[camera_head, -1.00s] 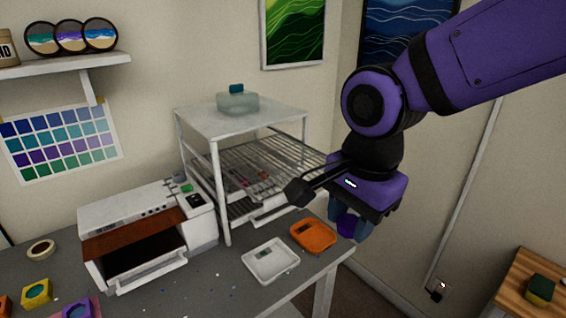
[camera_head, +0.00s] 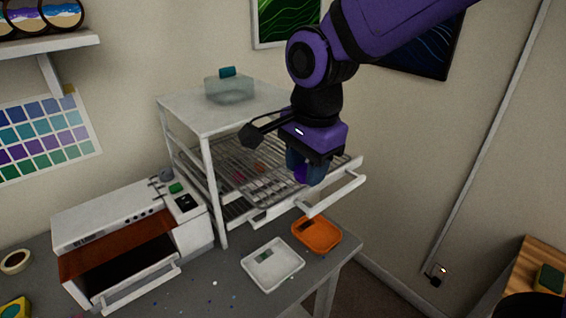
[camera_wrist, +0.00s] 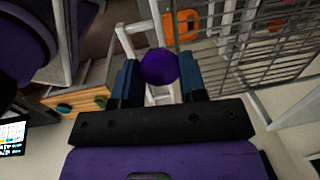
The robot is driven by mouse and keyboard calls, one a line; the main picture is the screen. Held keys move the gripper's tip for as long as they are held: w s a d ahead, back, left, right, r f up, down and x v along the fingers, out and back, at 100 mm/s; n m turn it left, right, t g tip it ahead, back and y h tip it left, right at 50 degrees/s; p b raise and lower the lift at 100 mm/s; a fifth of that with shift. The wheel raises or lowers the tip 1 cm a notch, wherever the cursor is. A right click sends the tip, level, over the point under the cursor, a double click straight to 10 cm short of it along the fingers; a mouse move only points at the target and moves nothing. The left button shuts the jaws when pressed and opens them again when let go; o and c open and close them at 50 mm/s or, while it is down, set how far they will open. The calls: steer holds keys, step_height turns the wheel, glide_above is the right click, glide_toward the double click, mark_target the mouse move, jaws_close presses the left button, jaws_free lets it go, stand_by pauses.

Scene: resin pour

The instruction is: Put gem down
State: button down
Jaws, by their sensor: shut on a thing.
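A round purple gem (camera_wrist: 160,67) is held between the two blue fingers of my gripper (camera_wrist: 161,78) in the wrist view. In the head view my gripper (camera_head: 306,172) is over the right part of a pulled-out wire rack (camera_head: 272,167) in the white shelf unit, and the gem (camera_head: 301,174) shows partly between the fingers. The wire rack also shows at the right of the wrist view (camera_wrist: 262,62). A few small reddish and purple pieces lie on the rack. I cannot tell the gem's height above the wires.
An orange tray (camera_head: 317,247) and a white tray (camera_head: 288,266) lie on the grey table below the rack. A white machine with an open front (camera_head: 75,230) stands at the left. A clear box (camera_head: 222,90) sits on the shelf top.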

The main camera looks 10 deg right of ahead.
glide_above(282, 177)
steer(key=shift+d+f, duration=0.1)
steer(key=shift+f, duration=2)
steer(key=shift+f, duration=0.1)
steer(key=c, duration=0.7)
jaws_free()
step_height(282, 177, up, 12)
steer(key=s, duration=0.1)
steer(key=s+d+r+n+t, duration=0.1)
steer(key=s+d+r+n, duration=0.15)
steer(key=d, duration=0.45)
steer(key=s+d+r+n+t, duration=0.1)
steer(key=s+d+n, duration=0.15)
steer(key=d, duration=0.45)
steer(key=s+d+n, duration=0.2)
steer(key=s+d, duration=0.1)
steer(key=s, duration=0.1)
steer(key=s+d+f+n+t, duration=0.1)
steer(key=s+d+n, duration=0.1)
steer(key=s+d, duration=0.2)
steer(key=s+d+f+n+t, duration=0.1)
steer(key=s+d+n, duration=0.1)
steer(key=s+d, duration=0.1)
steer(key=shift+s+d+f+h, duration=0.2)
steer(key=shift+s+d+h, duration=0.1)
steer(key=shift+s+d, duration=0.1)
